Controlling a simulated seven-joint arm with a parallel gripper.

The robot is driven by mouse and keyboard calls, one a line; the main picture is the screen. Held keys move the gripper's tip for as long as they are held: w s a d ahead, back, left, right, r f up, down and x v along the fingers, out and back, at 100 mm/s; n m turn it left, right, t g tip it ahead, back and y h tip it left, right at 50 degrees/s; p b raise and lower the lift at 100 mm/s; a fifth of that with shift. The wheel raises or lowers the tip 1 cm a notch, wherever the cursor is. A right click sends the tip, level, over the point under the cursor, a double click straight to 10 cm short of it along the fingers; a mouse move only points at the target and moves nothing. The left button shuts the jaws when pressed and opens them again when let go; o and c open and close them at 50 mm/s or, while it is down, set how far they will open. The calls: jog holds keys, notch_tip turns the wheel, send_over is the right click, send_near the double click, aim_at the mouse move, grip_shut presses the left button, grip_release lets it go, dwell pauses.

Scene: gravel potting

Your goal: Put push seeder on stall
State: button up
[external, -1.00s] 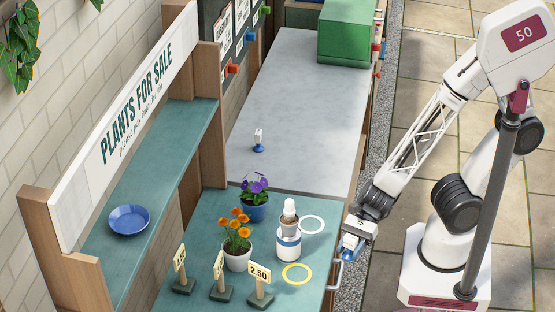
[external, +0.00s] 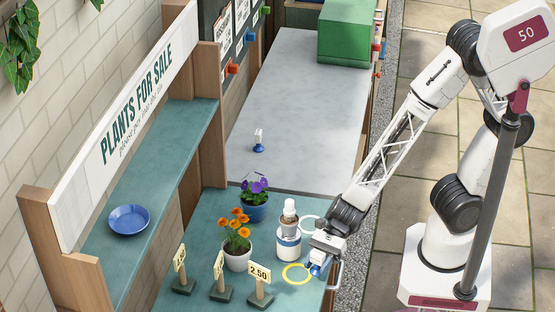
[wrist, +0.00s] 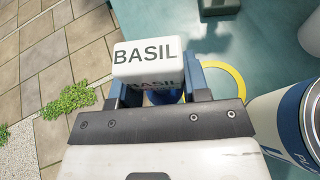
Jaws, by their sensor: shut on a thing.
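My gripper (external: 318,262) is shut on a white block lettered BASIL (wrist: 148,58) with a blue part below it, apparently the push seeder. The fingers (wrist: 157,92) grip it from both sides in the wrist view. It is held near the right edge of the stall's teal counter (external: 210,210), just right of a yellow ring (external: 297,285). The ring also shows behind the right finger in the wrist view (wrist: 238,80). Its gap from the counter cannot be told. A similar white-and-blue piece (external: 258,140) stands on the grey worktop (external: 300,90).
A white tin (external: 288,248) with a small pot on top stands left of my gripper, close in the wrist view (wrist: 275,125). A blue dish (external: 129,219) sits on the shelf.

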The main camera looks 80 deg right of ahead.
aim_at(301, 287)
jog(key=shift+w+a+f, duration=0.15)
jog(key=shift+w+a, duration=0.7)
jog(key=shift+w, duration=0.15)
jog(key=shift+w+a+f, duration=0.1)
jog(key=shift+w+a, duration=0.75)
jog(key=shift+w, duration=0.15)
jog(key=shift+f, duration=1.75)
jog(key=shift+f, duration=0.1)
jog(key=o, duration=1.1)
jog(key=shift+v, duration=6.05)
